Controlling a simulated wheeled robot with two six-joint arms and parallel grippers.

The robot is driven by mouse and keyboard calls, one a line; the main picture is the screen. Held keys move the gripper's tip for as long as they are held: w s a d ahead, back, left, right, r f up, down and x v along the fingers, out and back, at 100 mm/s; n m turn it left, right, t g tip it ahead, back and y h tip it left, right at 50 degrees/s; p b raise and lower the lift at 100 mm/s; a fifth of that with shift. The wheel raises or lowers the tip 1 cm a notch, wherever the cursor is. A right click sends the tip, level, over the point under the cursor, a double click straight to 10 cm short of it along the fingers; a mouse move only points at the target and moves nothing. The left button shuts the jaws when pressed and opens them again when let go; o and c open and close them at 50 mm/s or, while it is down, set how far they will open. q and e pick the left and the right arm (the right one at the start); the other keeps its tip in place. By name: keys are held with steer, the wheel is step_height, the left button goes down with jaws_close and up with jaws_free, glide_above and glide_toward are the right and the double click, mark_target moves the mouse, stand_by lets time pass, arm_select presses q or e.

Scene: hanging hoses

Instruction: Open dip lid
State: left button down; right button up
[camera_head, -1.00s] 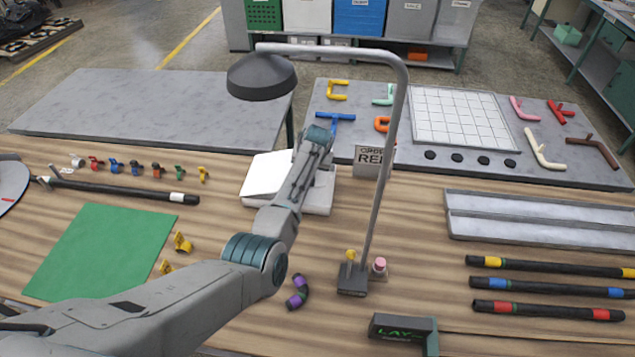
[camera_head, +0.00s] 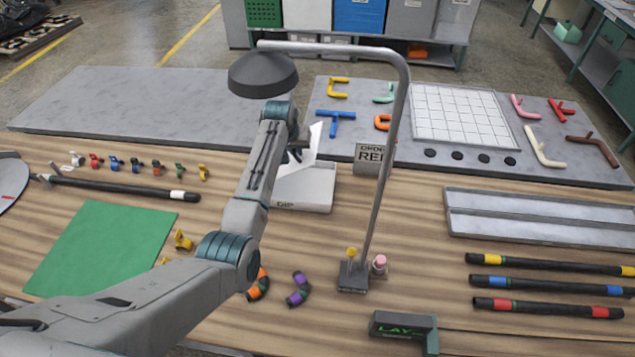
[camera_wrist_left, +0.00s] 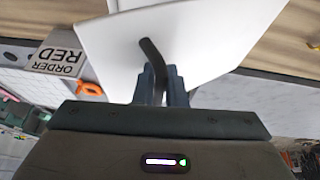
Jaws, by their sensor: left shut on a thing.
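The dip box (camera_head: 308,190) is a white box labelled DIP on the wooden bench. Its white lid (camera_head: 312,146) stands tilted up at the back of the box. My left gripper (camera_head: 296,152) is at the lid, partly hidden by my own arm. In the left wrist view my left gripper (camera_wrist_left: 160,85) is shut on a dark bent handle (camera_wrist_left: 152,58) on the lid, which also shows there as a wide white panel (camera_wrist_left: 210,45). My right gripper does not show.
An ORDER RED sign (camera_head: 368,160) stands just right of the box. A lamp (camera_head: 262,76) on a bent grey pole (camera_head: 385,150) rises close by. Orange (camera_head: 258,285) and purple (camera_head: 298,289) hose pieces lie in front. A green mat (camera_head: 100,250) lies at left.

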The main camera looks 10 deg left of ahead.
arm_select(q)
steer(key=a+r+n+h+b, duration=0.1)
steer(key=a+r+h+b, duration=0.2)
steer(key=a, duration=1)
steer(key=a+r+n+t+h+b, duration=0.1)
steer(key=a+r+h+b, duration=0.3)
steer(key=a+h+b, duration=0.5)
steer(key=a+n+b, duration=0.1)
steer(key=a+b, duration=0.1)
steer(key=a, duration=0.2)
steer(key=shift+a+r+b, duration=0.15)
steer(key=shift+a+b, duration=0.05)
steer(key=shift+b, duration=0.1)
stand_by(1.4)
